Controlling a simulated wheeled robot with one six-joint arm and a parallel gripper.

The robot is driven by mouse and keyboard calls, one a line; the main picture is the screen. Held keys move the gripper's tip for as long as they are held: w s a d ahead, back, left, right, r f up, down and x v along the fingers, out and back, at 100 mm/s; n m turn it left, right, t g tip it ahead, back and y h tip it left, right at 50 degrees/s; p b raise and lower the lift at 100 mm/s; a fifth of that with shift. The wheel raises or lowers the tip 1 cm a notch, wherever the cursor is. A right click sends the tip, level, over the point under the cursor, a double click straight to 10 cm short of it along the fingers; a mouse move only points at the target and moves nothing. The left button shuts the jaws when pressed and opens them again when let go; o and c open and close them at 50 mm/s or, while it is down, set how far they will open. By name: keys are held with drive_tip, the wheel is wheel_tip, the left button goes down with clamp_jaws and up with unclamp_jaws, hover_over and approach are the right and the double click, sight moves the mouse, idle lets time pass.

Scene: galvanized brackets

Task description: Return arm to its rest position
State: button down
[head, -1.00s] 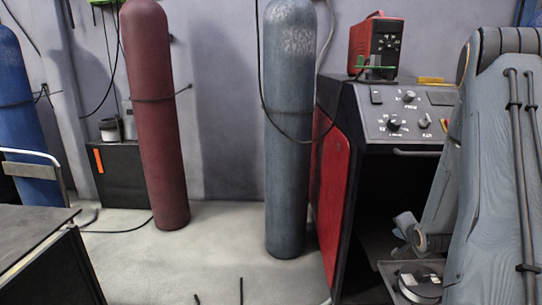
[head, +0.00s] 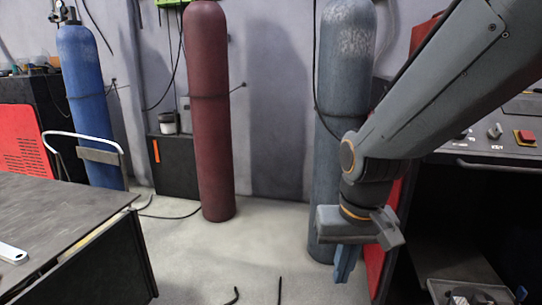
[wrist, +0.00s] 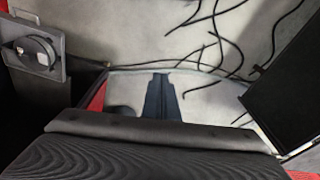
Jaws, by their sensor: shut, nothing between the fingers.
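My gripper (head: 346,264) hangs at the end of my arm, right of centre in the head view, with its blue-grey fingers together and pointing down. It is in front of the grey gas cylinder (head: 345,60) and partly hides it. In the wrist view the dark fingers of my gripper (wrist: 161,98) are together above the pale floor, with nothing held between them.
A dark table (head: 70,215) stands at the lower left. A red cylinder (head: 208,120) and a blue cylinder (head: 88,110) stand by the wall. A red and black machine (head: 485,160) is at right. Cables (wrist: 220,45) lie on the floor.

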drive_tip(key=s+a+r+n+g, duration=0.2)
drive_tip(key=s+a+n, duration=0.15)
drive_tip(key=s, duration=0.45)
drive_tip(key=d+r+m+p, duration=0.3)
drive_tip(key=d+r+p, duration=0.6)
drive_tip(key=p, duration=0.8)
drive_tip(key=shift+r+m+p, duration=0.15)
drive_tip(key=shift+m+p, duration=0.15)
drive_tip(key=shift+m, duration=0.05)
drive_tip(key=shift+d, duration=0.1)
